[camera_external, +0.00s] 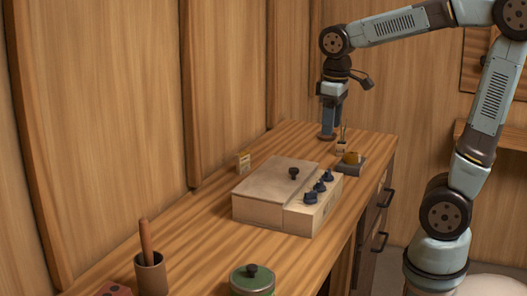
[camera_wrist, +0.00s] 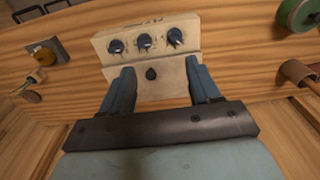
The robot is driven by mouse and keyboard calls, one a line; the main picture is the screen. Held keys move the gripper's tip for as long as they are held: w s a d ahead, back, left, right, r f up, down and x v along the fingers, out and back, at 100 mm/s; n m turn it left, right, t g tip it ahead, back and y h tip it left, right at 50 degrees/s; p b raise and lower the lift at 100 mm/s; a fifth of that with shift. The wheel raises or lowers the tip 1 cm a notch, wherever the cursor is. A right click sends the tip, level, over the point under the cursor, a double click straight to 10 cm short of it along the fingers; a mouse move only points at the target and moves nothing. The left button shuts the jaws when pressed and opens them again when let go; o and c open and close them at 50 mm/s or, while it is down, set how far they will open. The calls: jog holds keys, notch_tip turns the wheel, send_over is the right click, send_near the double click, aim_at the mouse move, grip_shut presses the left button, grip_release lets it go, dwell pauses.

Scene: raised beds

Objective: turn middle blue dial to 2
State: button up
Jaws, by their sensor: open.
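The middle blue dial (camera_external: 319,186) sits in a row of three dark blue dials on the front strip of a pale wooden box. In the wrist view the middle dial (camera_wrist: 145,41) is between the other two, beyond my fingertips. Its number marks are too small to read. My gripper (camera_external: 327,135) points down over the far part of the counter, beyond the box. In the wrist view my gripper (camera_wrist: 161,78) has its two blue fingers wide apart with nothing between them. It is apart from the dials.
The box lid has a dark knob (camera_external: 294,173). A green tin (camera_external: 252,279) and a brown cup with a stick (camera_external: 151,272) stand nearer. The wall borders the counter's left.

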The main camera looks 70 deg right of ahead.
aim_at(320, 181)
jog(key=w+d+f+g, duration=0.4)
jog(key=w+f+g, duration=0.1)
jog(key=w, duration=0.5)
jog(key=x, duration=1.4)
jog(key=shift+s+d, duration=0.15)
jog(key=shift+d, duration=0.05)
jog(key=c, duration=1)
